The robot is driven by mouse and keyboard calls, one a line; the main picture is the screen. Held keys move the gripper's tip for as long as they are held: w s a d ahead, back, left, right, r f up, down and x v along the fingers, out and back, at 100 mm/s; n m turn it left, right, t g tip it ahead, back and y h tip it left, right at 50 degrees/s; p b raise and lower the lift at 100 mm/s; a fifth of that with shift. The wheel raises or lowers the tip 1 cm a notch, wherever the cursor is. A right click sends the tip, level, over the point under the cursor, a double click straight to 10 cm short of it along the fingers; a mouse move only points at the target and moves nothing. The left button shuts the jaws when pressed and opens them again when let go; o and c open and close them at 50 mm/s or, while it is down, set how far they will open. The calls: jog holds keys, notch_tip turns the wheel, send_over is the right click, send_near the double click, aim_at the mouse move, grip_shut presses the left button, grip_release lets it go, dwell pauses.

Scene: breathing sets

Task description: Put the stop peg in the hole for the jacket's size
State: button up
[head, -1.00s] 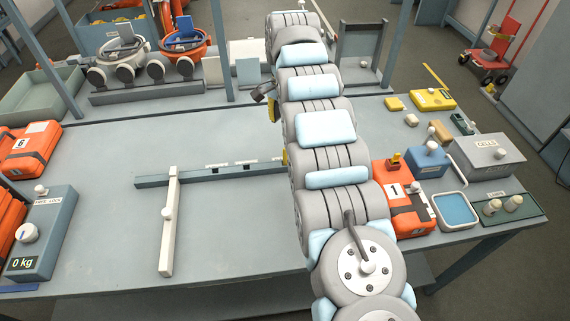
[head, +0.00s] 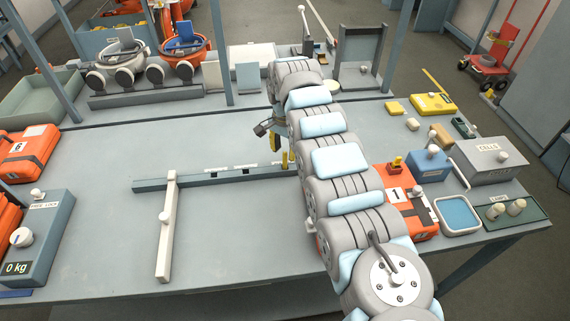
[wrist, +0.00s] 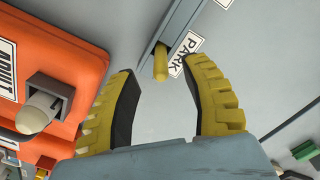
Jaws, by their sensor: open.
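The yellow stop peg (wrist: 161,64) stands at the PARK label (wrist: 186,50) in the wrist view, at the end of a grey bar. In the head view the peg (head: 284,160) shows at the right end of the long grey bar (head: 205,180), beside my arm. My gripper (wrist: 160,76) is open, its yellow fingers on either side of the peg's line, with the peg just ahead of the tips and no grip on it. An orange pack (wrist: 60,40) lies left of the fingers, its cut-off label seeming to read ADULT. The bar's other small labels are too small to read.
A white crossbar (head: 167,240) lies across the bar's left end. The orange pack numbered 1 (head: 425,222), a blue box (head: 430,163) and a grey box (head: 485,165) stand right of my arm.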

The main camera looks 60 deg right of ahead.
notch_tip(320, 180, down, 2)
jog(key=shift+f, duration=0.1)
grip_shut()
jog(key=shift+r, duration=0.2)
dwell(0.3)
